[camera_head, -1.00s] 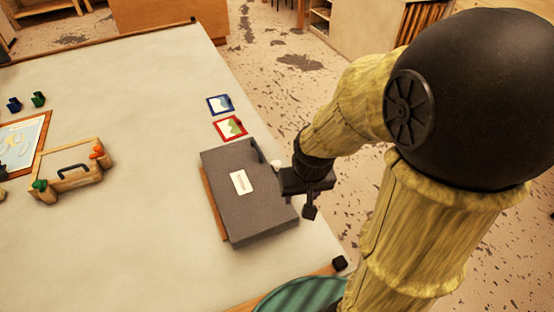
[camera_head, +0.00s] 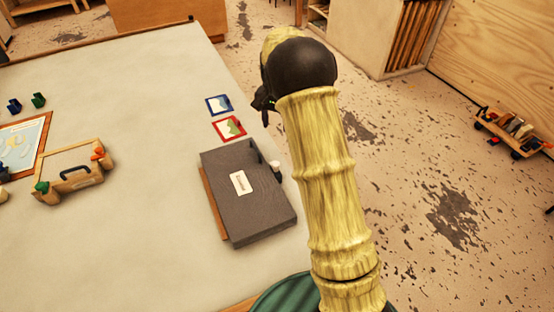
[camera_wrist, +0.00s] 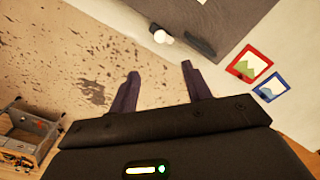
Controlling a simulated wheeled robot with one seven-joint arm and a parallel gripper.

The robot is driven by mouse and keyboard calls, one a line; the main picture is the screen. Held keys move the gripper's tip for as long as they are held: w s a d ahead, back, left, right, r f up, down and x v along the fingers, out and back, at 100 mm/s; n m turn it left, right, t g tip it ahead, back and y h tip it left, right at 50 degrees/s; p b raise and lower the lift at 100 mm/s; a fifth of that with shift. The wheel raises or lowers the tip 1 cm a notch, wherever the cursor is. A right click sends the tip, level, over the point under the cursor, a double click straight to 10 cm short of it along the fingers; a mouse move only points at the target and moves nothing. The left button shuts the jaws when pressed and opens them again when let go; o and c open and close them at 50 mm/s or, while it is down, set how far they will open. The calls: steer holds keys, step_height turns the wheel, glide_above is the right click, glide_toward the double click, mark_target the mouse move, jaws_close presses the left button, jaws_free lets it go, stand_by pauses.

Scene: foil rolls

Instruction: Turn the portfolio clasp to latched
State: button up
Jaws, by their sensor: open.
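The grey portfolio (camera_head: 235,205) lies flat near the table's right edge, with a pale label on top. A small white knob (camera_head: 276,167), apparently the clasp, stands at its right side. The wrist view shows the white knob (camera_wrist: 162,37) by the portfolio's edge (camera_wrist: 245,12), with a dark elongated piece (camera_wrist: 200,46) beside it. I cannot tell from these frames which way the clasp is turned. My gripper (camera_wrist: 161,76) is open and empty, its fingers apart from the knob. In the head view it is largely hidden behind my arm, up beyond the portfolio's right side.
A blue-framed card (camera_head: 219,104) and a red-framed card (camera_head: 229,128) lie just behind the portfolio. A wooden carrier (camera_head: 73,172) and a framed picture (camera_head: 22,143) stand at the left. The table (camera_head: 140,220) is clear between. A trolley (camera_head: 515,130) stands on the floor at right.

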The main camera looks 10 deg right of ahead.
steer(key=shift+a, duration=0.15)
steer(key=shift+s+f, duration=0.1)
steer(key=p, duration=0.3)
glide_toward(276, 163)
step_height(276, 163, down, 8)
steer(key=shift+f, duration=0.25)
steer(key=c, duration=1)
